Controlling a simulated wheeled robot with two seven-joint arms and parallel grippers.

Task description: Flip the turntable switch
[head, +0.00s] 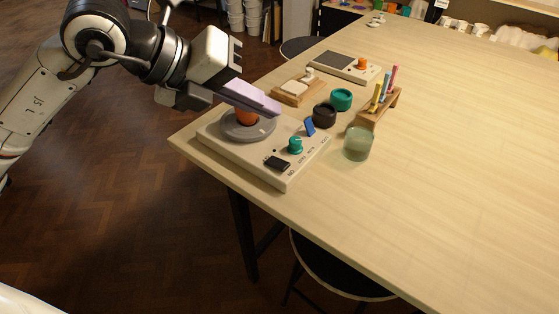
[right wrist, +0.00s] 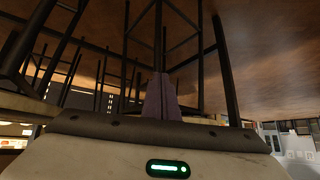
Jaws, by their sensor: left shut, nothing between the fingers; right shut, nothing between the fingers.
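The turntable unit (head: 215,137) is a cream box near the table's left corner. It has a round grey disc (head: 262,131) with an orange thing (head: 246,117) on it, partly hidden by my fingers. On its front right part are a black switch (head: 278,163) beside an ON mark, a teal knob (head: 295,145) and a blue tab (head: 309,127). Which way the switch is tipped I cannot tell. My left gripper (head: 275,106) has lilac fingers, shut and empty, above the disc and apart from the switch. My right gripper (right wrist: 162,82) is shut and empty in the right wrist view.
Behind the unit are a black jar (head: 324,115), a teal jar (head: 341,99), a greenish glass (head: 358,144), a wooden pen rack (head: 379,109), a small wooden tray (head: 299,92) and a second device (head: 345,66). The table's right side (head: 460,180) is clear. Stools stand below.

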